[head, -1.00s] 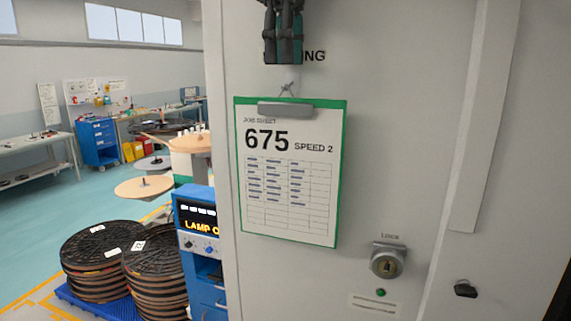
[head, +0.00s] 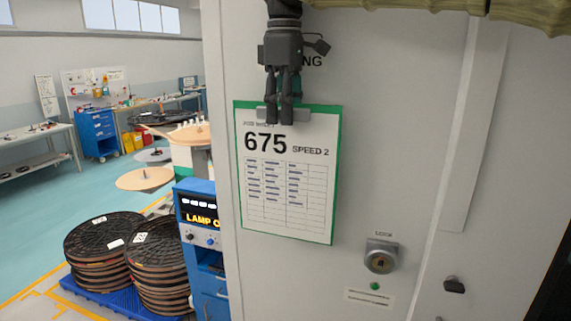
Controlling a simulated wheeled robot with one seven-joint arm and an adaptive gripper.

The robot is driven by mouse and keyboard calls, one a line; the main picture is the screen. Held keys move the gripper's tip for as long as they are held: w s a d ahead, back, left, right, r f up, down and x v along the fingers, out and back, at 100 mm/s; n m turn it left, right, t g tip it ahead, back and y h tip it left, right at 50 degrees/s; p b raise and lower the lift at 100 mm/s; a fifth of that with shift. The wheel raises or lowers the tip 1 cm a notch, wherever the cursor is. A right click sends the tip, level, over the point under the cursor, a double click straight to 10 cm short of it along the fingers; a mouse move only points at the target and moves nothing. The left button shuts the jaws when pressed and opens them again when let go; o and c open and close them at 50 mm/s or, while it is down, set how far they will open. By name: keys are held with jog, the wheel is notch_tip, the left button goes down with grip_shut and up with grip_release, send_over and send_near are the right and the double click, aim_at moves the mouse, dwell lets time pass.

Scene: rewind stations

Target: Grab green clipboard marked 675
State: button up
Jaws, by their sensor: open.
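The green clipboard (head: 337,180) hangs on the pale cabinet front in the head view. Its white job sheet reads 675 and SPEED 2. A grey clip (head: 302,115) sits at its top edge, partly hidden by my fingers. My gripper (head: 279,118) points down from above, with its fingertips in front of the clip area, over the top of the clipboard. The jaws are open and hold nothing. I cannot tell whether the fingertips touch the clip. The hook above the clipboard is hidden behind my gripper.
The cabinet has a lock (head: 381,257) at lower right and a dark knob (head: 454,285) beyond it. A blue control unit (head: 205,240) with a lit display stands at the cabinet's left. Stacked dark reels (head: 104,240) sit on a blue pallet. Open floor lies at far left.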

jog(key=shift+s+a+f, duration=0.1)
jog(key=shift+s, duration=0.25)
jog(key=shift+w, duration=0.15)
grip_shut()
